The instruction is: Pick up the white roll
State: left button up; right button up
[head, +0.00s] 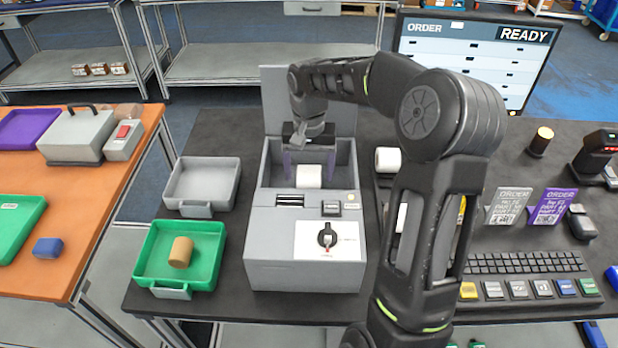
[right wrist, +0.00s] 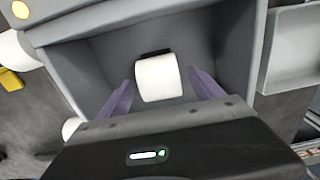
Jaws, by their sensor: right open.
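A white roll (head: 309,176) lies inside the open compartment of the grey printer box (head: 304,272). It also shows in the right wrist view (right wrist: 159,77), between the two purple fingers. My right gripper (head: 306,172) reaches down into the compartment. Its fingers are open, one on each side of the roll, with a gap visible on both sides in the right wrist view. My left gripper is not in view.
A green tray (head: 212,243) with a brown roll (head: 180,252) and an empty grey tray (head: 202,184) are left of the box. A keyboard (head: 520,263), order cards (head: 508,205) and a scanner (head: 597,152) are at the right. The box's raised lid (head: 274,92) stands behind the compartment.

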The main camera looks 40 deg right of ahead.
jog(key=shift+c, duration=0.2)
jog(key=c, duration=1.5)
